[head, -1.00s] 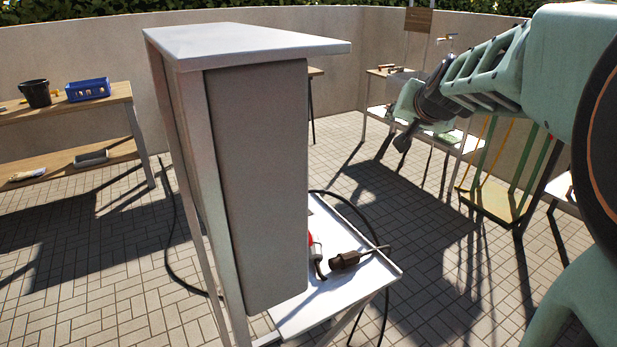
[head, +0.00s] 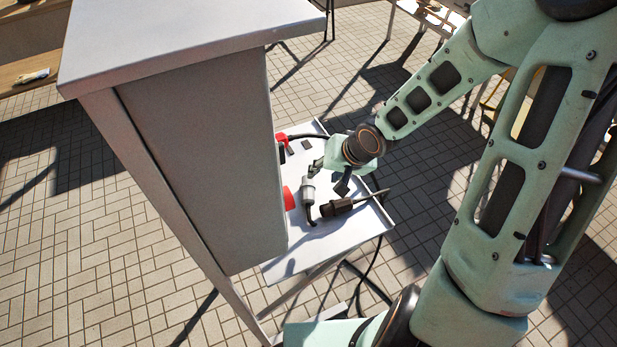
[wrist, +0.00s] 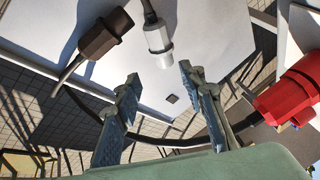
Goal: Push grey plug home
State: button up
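The grey plug (head: 308,191) lies on the white shelf beside the tall cabinet, with a dark cable from one end. In the wrist view the grey plug (wrist: 158,42) is just beyond and between my fingertips. My gripper (head: 330,176) is open and empty, pointing down over the shelf; its two fingers stand apart in the wrist view (wrist: 160,80). A red part (head: 289,198) shows at the cabinet's edge beside the grey plug; the cabinet hides the rest of it. I cannot tell whether the grey plug touches it.
A dark brown plug (head: 337,207) with a cable lies right of the grey plug, also in the wrist view (wrist: 104,36). A red connector (head: 281,139) with a black cable is further back. The cabinet (head: 200,150) blocks the left side. The shelf (head: 290,266) is clear in front.

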aim_at(309, 187)
jog(key=b+x, duration=0.3)
jog(key=x, duration=0.2)
jog(key=shift+a+f, duration=0.3)
jog(key=f+b, duration=0.1)
jog(key=f, duration=0.1)
jog(key=a+f+b, duration=0.1)
jog(key=shift+w+a+f+b, duration=0.2)
jog(key=shift+w+f+b, duration=0.05)
jog(key=shift+f+b, duration=0.15)
jog(key=shift+w+a+f, duration=0.15)
jog(key=shift+w+f, duration=0.15)
jog(key=shift+f, duration=0.2)
jog(key=c, duration=1)
jog(key=shift+r, duration=0.2)
